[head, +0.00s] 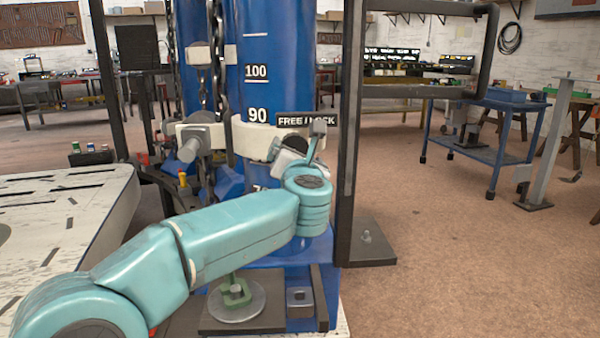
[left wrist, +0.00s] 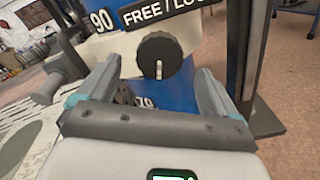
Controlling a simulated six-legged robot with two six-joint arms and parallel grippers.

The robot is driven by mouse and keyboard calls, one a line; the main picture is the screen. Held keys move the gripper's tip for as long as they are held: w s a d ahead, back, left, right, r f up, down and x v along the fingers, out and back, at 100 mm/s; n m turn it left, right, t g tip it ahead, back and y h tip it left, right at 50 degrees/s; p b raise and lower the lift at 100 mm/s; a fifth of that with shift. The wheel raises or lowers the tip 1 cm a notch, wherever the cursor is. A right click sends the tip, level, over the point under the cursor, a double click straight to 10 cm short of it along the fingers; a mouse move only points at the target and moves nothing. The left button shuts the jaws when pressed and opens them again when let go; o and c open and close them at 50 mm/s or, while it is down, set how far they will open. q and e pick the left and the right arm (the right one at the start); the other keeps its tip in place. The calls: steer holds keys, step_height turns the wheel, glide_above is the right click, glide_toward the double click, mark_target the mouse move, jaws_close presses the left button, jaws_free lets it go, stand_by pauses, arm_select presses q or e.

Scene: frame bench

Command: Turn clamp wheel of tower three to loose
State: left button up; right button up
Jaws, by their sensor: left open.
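The clamp wheel is a dark ribbed knob (left wrist: 160,54) with a pale mark at its lower part. It sits on a cream clamp collar (head: 252,140) around a blue column (head: 272,40). A black "FREE / LOCK" plate (head: 308,120) is above the knob; it also shows in the left wrist view (left wrist: 165,12). My left gripper (head: 298,143) is at the collar, partly hidden by my wrist. In the left wrist view my left gripper (left wrist: 157,70) is open, its fingers either side of the knob and seemingly short of it. No tower number is readable. My right gripper is out of view.
A chain (head: 220,70) hangs left of the column, and a grey handle (head: 190,148) sticks out from the collar's left side. A dark upright post (head: 352,130) stands close on the right. A pale slotted table (head: 80,205) is at left.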

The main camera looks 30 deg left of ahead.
arm_select(q)
steer(key=p+v, duration=0.1)
steer(key=v, duration=1.1)
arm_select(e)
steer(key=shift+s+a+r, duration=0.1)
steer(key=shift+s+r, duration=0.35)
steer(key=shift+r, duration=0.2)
arm_select(q)
steer(key=shift+r, duration=0.1)
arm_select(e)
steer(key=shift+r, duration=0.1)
